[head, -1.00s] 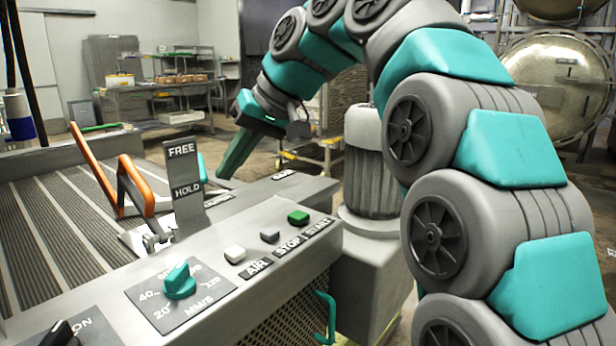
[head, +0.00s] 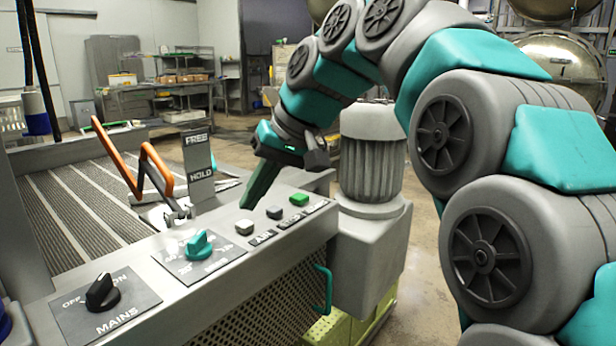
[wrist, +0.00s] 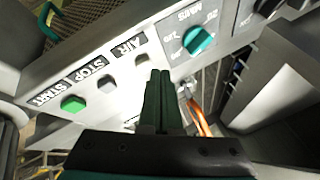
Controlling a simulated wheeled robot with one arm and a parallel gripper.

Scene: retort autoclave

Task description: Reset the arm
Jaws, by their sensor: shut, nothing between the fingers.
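My gripper (head: 245,205) has long green fingers closed together with nothing between them. In the head view it points down over the control panel (head: 130,290), its tips just behind the white AIR button (head: 244,227) in the picture. In the wrist view the closed fingers (wrist: 160,75) point at the panel, between the AIR label (wrist: 128,46) and the teal knob (wrist: 197,40). I cannot tell how far the tips are above the surface. My arm arches from the right side of the head view.
An orange-handled lever (head: 150,170) stands by the FREE/HOLD plate (head: 199,160), left of my gripper. The black MAINS switch (head: 102,292), a grey button (head: 274,212) and the green START button (head: 299,199) are on the panel. A ribbed grey motor (head: 372,155) stands behind it.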

